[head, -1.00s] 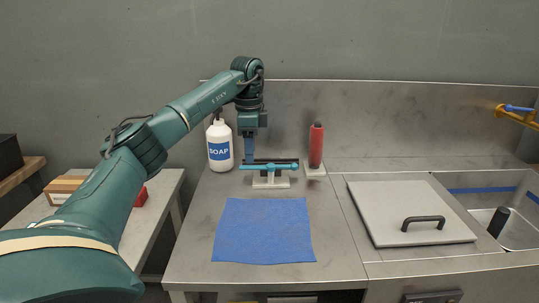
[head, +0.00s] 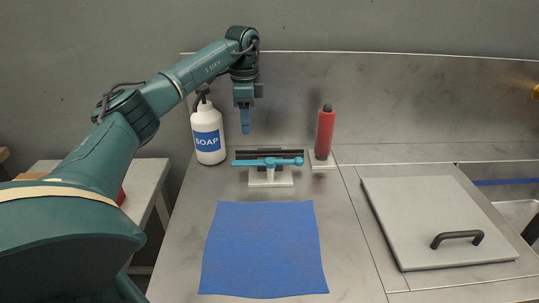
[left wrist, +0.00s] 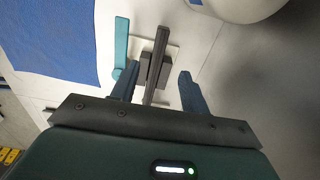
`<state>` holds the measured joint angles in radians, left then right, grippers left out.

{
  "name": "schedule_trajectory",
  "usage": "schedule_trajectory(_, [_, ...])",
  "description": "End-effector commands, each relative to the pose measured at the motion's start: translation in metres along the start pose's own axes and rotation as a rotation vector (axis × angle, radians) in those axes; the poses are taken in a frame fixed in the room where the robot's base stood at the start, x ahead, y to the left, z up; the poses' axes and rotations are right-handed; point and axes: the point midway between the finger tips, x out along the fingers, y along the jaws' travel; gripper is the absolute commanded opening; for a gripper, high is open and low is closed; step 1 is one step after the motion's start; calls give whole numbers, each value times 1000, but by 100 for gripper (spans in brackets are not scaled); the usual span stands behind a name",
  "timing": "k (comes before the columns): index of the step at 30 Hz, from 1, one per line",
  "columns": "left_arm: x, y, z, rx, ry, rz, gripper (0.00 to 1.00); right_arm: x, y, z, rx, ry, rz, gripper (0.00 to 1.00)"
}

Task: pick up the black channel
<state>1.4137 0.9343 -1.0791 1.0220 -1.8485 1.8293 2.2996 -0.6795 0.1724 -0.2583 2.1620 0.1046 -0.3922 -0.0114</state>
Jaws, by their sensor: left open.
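The black channel (head: 284,152) is a long dark bar lying level on a white stand (head: 271,181), behind a teal bar with a round end (head: 268,162). In the left wrist view the channel (left wrist: 158,55) shows as a dark strip, with the teal bar (left wrist: 121,47) beside it. My left gripper (head: 245,131) points down, open and empty, above and a little left of the stand's middle. In the left wrist view its two fingers (left wrist: 158,84) appear on either side of the channel's line, apart from it. My right gripper is not in view.
A white soap bottle (head: 208,136) stands left of the stand; a red cylinder (head: 325,132) on a small base stands right. A blue mat (head: 263,250) lies in front. A grey lid with a black handle (head: 457,240) lies beside a sink at right. A wall stands behind.

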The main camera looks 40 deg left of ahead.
Motion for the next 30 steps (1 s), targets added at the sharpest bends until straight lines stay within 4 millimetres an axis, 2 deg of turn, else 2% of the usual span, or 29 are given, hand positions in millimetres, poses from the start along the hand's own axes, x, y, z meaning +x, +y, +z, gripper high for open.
schedule_trajectory(1, [13,0,1,0,-3,3,45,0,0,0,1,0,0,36])
schedule_trajectory(6, [40,0,0,0,-1,2,45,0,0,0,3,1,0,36])
schedule_trajectory(14, [60,1,-1,0,-1,2,45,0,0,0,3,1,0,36])
schedule_trajectory(21, [95,1,-3,0,-1,1,45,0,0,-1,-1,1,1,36])
schedule_trajectory(30, [102,1,-3,0,1,-1,45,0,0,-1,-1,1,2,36])
